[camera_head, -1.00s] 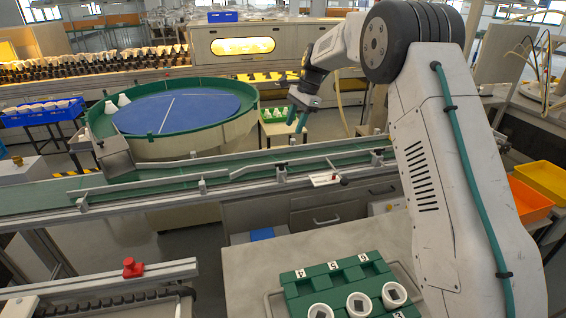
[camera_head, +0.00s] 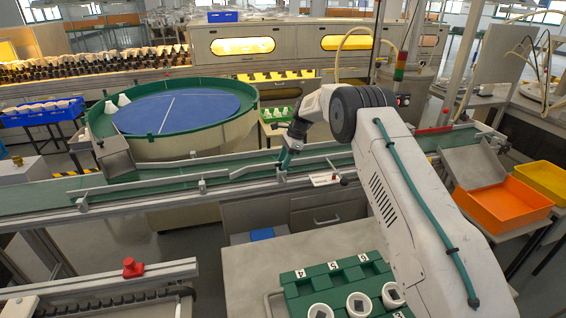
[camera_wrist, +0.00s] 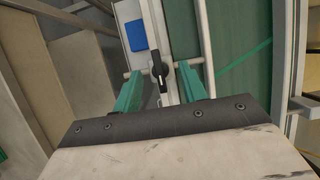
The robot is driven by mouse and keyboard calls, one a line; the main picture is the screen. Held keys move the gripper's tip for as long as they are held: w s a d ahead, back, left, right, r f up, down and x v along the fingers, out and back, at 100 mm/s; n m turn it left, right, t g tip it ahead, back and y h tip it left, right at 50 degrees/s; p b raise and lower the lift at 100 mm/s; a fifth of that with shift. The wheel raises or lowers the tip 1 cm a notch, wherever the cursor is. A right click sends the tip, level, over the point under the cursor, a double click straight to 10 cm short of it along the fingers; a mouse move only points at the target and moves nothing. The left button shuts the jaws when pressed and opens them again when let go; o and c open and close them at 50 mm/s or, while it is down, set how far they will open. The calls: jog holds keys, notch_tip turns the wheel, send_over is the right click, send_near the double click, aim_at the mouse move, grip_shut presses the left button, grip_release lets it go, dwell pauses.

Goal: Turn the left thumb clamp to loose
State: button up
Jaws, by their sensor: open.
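A thumb clamp with a black lever (camera_wrist: 158,68) shows in the wrist view, on a pale rail beside the green conveyor belt. Its lever lies roughly along the rail. My gripper (camera_wrist: 163,72) has its two green fingers spread, one on each side of the clamp, with nothing held; I cannot tell how far above it they are. In the head view my gripper (camera_head: 286,160) points down at the conveyor guide rail (camera_head: 240,174). The clamp is too small or covered to make out there.
The green conveyor belt (camera_head: 40,197) runs across the view. A round blue turntable (camera_head: 180,112) stands behind it. In front, a green rack (camera_head: 330,272) holds white cups on a grey table. Orange (camera_head: 508,205) and yellow bins stand at right.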

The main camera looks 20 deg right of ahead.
jog(key=shift+a+f, duration=0.2)
jog(key=shift+f, duration=0.3)
grip_shut()
jog(key=n+g, duration=0.1)
jog(key=n, duration=0.3)
jog(key=shift+w+a+n+g+h, duration=0.1)
jog(key=shift+w+n+g+h, duration=0.1)
jog(key=shift+n+g+h, duration=0.15)
jog(key=shift+w+n+g+h, duration=0.2)
jog(key=shift+n+g, duration=0.35)
jog(key=shift+n, duration=1.3)
jog(key=shift+s+n, duration=0.2)
jog(key=shift+n, duration=0.2)
